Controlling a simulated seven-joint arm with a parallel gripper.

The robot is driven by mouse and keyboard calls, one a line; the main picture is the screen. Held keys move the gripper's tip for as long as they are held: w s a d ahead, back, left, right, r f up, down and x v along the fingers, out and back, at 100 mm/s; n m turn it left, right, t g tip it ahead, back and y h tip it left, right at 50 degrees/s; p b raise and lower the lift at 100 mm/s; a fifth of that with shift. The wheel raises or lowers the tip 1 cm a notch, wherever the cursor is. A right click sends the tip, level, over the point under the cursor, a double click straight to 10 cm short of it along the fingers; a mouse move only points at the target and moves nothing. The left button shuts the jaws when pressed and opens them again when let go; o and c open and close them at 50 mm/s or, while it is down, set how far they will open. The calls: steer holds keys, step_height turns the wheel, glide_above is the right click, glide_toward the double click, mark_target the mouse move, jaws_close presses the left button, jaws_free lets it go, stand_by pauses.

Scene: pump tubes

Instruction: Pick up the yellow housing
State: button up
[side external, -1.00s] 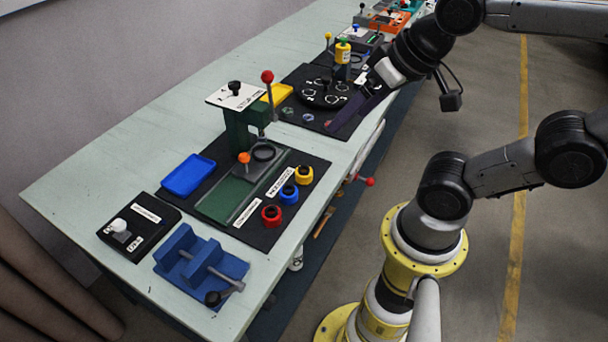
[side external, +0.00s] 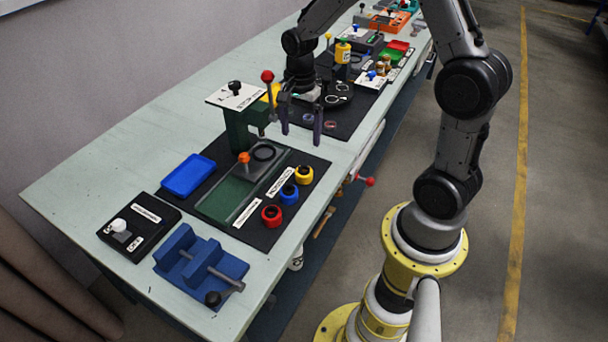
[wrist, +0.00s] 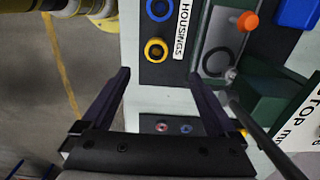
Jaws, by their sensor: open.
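The yellow housing (side external: 304,174), a short ring with a dark centre, sits on the black mat (side external: 258,236) at the right end of a row with the blue housing (side external: 289,194) and red housing (side external: 271,215). In the wrist view the yellow housing (wrist: 156,50) lies beyond the fingertips, slightly left of the middle between them. My gripper (side external: 301,140) is open and empty, pointing down above the bench, behind the yellow housing and apart from it. The fingers (wrist: 159,75) show wide apart in the wrist view.
A green press (side external: 237,133) with a red-knobbed lever (side external: 267,77) stands just left of my gripper. A white label (side external: 280,182) lies beside the housings. A blue tray (side external: 188,175) and blue vise (side external: 200,266) are farther left. Bare bench lies between the mats.

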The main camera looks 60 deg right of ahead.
mark_target(304, 169)
step_height(304, 169, down, 8)
steer(key=shift+f, duration=0.1)
steer(key=f, duration=0.4)
steer(key=shift+s+d, duration=0.15)
steer(key=shift+s, duration=0.25)
steer(key=shift+f, duration=0.55)
jaws_close()
